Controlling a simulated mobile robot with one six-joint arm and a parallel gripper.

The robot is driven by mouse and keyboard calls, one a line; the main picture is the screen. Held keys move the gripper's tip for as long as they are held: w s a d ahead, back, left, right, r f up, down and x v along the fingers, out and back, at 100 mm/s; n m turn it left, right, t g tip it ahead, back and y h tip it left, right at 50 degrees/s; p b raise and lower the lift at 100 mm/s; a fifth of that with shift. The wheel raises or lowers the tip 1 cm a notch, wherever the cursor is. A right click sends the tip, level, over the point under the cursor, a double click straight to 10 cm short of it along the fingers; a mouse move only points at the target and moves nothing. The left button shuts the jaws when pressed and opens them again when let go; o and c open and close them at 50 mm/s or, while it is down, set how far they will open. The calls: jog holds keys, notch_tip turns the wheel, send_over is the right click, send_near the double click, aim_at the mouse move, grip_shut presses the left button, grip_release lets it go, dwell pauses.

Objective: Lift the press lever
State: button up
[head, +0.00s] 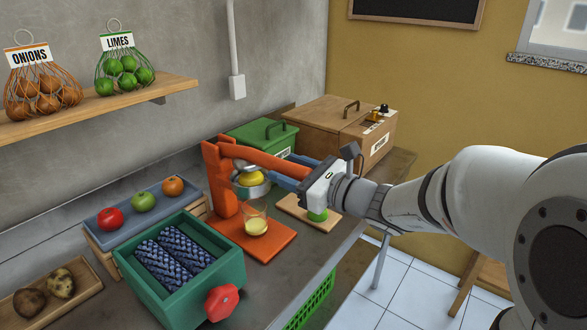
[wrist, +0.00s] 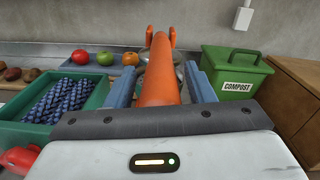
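The orange citrus press (head: 222,180) stands on the counter. Its lever (head: 265,160) reaches from the top of the post toward my gripper and slopes slightly down. A yellow citrus half (head: 250,178) sits in the press's holder under the lever. A glass with pale yellow juice (head: 256,226) stands on the press base. My gripper (head: 287,173) is at the free end of the lever. In the wrist view the lever (wrist: 159,75) runs between my two blue-grey fingers (wrist: 160,80), with a narrow gap showing on each side, so they look open around it.
A green compost bin (wrist: 236,72) and a wooden box (head: 320,122) stand behind the press. A green crate (head: 222,262) with blue patterned items and a blue tray (head: 110,218) of fruit are at left. A small board (head: 298,211) with a green fruit lies below my gripper.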

grip_shut()
jog(key=shift+d, duration=0.1)
dwell(0.3)
